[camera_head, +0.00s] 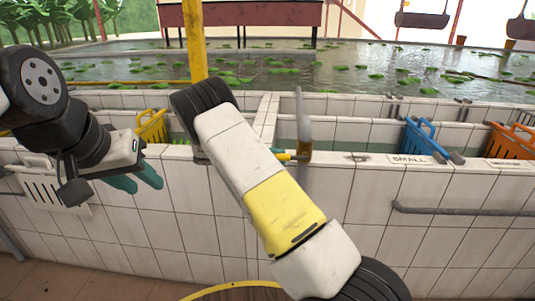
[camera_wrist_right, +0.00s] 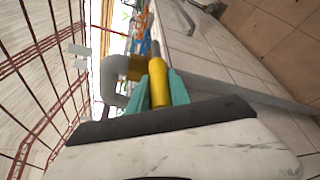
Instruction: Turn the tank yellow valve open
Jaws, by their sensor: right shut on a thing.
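The yellow valve handle (camera_head: 291,157) sticks out to the left from a brownish valve body (camera_head: 304,150) on a grey upright pipe (camera_head: 301,112) at the tiled tank wall. In the right wrist view the yellow handle (camera_wrist_right: 158,84) lies between the teal fingers of my right gripper (camera_wrist_right: 157,76), which is shut on it. The grey bent pipe (camera_wrist_right: 112,78) is just beyond. In the head view my right forearm hides most of that gripper; only a bit of teal shows by the handle. My left gripper (camera_head: 138,181) is empty, its teal fingers apart, in front of the wall at the left.
A yellow basket (camera_head: 151,127), a blue basket (camera_head: 425,138) and an orange basket (camera_head: 512,142) stand along the trough. A grey rail (camera_head: 470,211) runs along the wall at the right. A yellow post (camera_head: 196,42) rises behind.

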